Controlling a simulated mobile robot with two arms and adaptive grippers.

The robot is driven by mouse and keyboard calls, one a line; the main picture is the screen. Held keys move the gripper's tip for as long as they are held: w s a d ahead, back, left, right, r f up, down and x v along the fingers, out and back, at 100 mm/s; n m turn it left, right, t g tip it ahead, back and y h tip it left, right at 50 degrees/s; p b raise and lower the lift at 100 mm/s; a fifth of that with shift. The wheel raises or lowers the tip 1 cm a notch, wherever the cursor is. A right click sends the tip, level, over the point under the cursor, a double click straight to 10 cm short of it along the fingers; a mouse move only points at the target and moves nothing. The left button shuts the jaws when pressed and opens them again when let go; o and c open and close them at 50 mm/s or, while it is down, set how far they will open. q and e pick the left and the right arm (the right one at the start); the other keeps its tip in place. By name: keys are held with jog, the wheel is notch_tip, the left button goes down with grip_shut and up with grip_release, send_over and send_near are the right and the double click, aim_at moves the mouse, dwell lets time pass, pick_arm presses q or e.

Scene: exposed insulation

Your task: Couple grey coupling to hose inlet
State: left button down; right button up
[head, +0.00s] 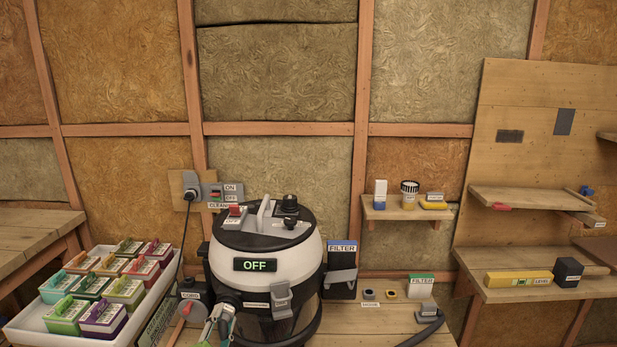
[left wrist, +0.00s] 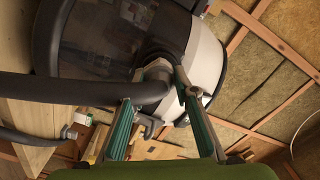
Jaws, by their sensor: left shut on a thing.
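The vacuum cleaner (head: 265,255), with a white and black drum and an "OFF" display, stands on the bench. Its dark hose inlet (head: 228,296) is low at the front left; in the left wrist view the inlet (left wrist: 158,52) is just beyond the fingertips. My left gripper (head: 221,317) is at the bottom of the head view, and it also shows in the left wrist view (left wrist: 154,88). It is shut on the grey coupling (left wrist: 157,73) at the end of a dark hose (left wrist: 75,90). The coupling is at the inlet mouth; whether it is seated is hidden. My right gripper is out of view.
A white tray (head: 28,326) of labelled boxes is at the left. A black filter holder (head: 342,270) stands beside the drum. Shelves line the wall.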

pick_arm(q)
jog(key=shift+w+r, duration=0.1)
jog(key=shift+r, duration=0.15)
